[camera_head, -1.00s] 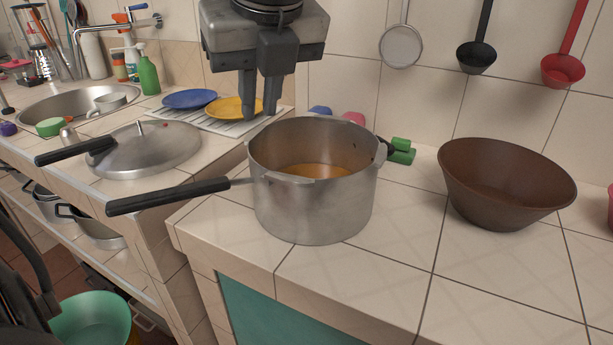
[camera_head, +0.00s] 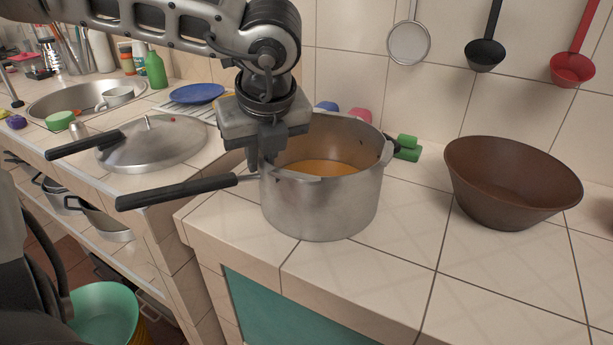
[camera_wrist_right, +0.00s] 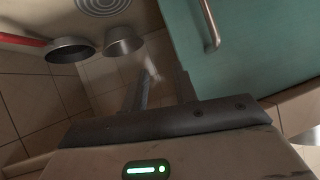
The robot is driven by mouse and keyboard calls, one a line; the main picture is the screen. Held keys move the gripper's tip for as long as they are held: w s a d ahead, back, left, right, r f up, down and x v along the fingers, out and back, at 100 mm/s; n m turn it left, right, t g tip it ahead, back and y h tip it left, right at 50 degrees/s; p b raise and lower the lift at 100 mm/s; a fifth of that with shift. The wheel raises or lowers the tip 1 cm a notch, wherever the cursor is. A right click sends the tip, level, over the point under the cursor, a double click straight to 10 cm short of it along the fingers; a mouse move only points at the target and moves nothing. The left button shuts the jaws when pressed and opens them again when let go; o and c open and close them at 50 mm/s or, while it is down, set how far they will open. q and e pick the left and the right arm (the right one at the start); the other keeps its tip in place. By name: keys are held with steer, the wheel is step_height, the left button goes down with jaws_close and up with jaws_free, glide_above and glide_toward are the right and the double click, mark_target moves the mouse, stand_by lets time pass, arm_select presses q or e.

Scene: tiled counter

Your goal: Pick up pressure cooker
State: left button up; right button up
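The pressure cooker (camera_head: 322,210) is a grey metal pot with a long black handle (camera_head: 178,192) pointing left; it stands upright and lidless on the counter, with orange-brown contents (camera_head: 325,168). My left gripper (camera_head: 262,162) points down at the pot's left rim, close to where the long handle joins. Its fingers overlap the rim in the picture; whether they press on the wall is unclear. The lid (camera_head: 152,147) lies on the lower counter at left. My right gripper (camera_wrist_right: 163,88) shows only in the right wrist view, with fingers apart and nothing between them.
A brown bowl (camera_head: 512,185) stands right of the pot, with bare tiles between. Green blocks (camera_head: 407,147) lie behind the pot. A blue plate (camera_head: 198,94) is at the back left. Utensils hang on the wall. A teal panel with a metal handle (camera_wrist_right: 207,24) is near my right gripper.

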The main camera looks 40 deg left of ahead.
arm_select(q)
jaws_close()
stand_by(1.3)
steer(key=shift+w+r, duration=0.15)
steer(key=shift+r, duration=0.05)
